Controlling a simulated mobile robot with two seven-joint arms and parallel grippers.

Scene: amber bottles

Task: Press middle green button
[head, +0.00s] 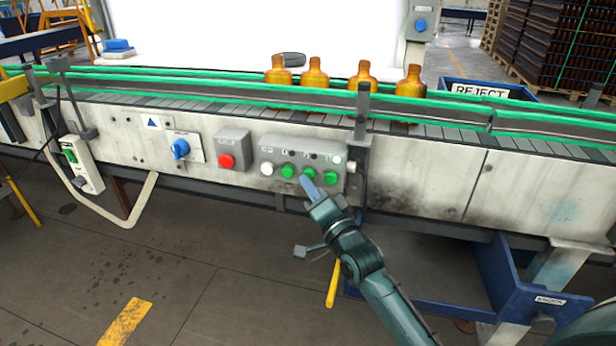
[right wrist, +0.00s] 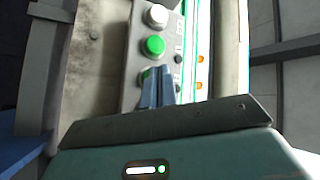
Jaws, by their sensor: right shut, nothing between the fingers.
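The grey button panel (head: 270,150) is on the conveyor's side, with a white button (head: 266,168) and three green buttons in a row. The left green button (head: 288,171) and right green button (head: 330,177) are clear of my gripper. The middle green button (head: 309,172) sits right at the fingertips of my right gripper (head: 306,181). The right wrist view shows the shut blue fingers (right wrist: 158,85) partly covering a green button (right wrist: 146,74), with another green button (right wrist: 153,46) beyond. I cannot tell whether the fingertips touch the button. My left gripper is not in view.
A red button (head: 226,161) on a grey box and a blue rotary switch (head: 180,149) are left of the panel. Several amber bottles (head: 315,75) stand on the conveyor above.

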